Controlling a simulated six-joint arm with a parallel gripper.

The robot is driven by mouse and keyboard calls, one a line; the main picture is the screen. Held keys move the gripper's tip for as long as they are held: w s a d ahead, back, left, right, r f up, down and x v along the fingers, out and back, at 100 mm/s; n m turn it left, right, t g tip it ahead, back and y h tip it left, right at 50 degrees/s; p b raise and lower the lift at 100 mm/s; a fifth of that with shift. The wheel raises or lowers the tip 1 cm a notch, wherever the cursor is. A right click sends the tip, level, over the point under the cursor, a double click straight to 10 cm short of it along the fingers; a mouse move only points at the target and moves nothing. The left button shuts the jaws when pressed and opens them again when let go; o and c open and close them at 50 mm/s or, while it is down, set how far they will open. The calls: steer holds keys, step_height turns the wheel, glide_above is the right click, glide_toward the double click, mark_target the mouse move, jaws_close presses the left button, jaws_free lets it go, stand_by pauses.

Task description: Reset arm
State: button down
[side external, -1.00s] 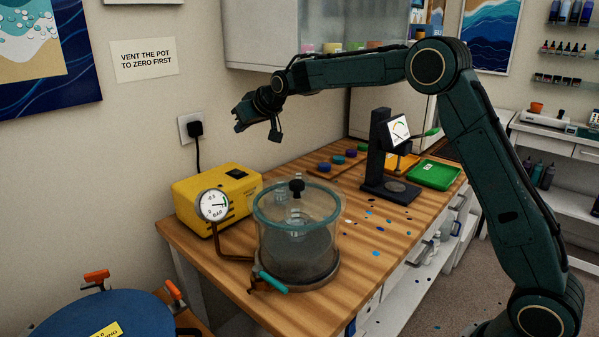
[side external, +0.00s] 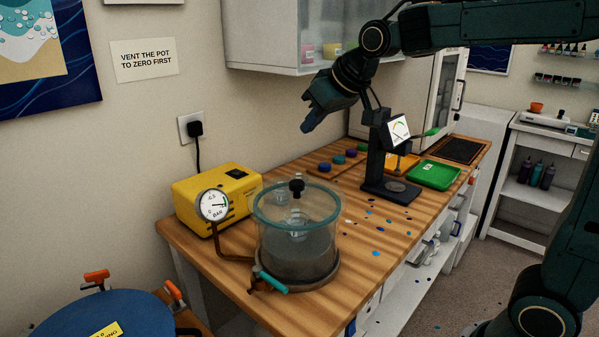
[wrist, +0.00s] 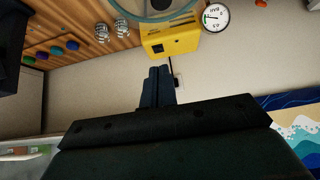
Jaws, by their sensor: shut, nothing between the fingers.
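My gripper (side external: 308,127) is shut and empty. In the side view it hangs in the air above the back of the bench, pointing down and to the left, clear of everything. In the wrist view its closed fingers (wrist: 158,87) stand together in front of the wall and the black plug (wrist: 177,82).
A clear vacuum pot (side external: 298,240) with a teal rim stands on the wooden bench. Left of it are a yellow pump (side external: 217,195) and a round gauge (side external: 213,205). A dark stand (side external: 378,160) with a dial and a green tray (side external: 434,174) are at right. A wall cabinet (side external: 262,40) hangs behind.

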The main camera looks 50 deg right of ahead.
steer(key=s+f+g, duration=0.1)
steer(key=s+f, duration=0.3)
steer(key=s, duration=0.9)
steer(key=s+f+g, duration=0.1)
steer(key=s+f, duration=0.3)
steer(key=s, duration=0.9)
steer(key=shift+s+a+f, duration=0.15)
steer(key=shift+a+f, duration=0.05)
steer(key=shift+a, duration=0.2)
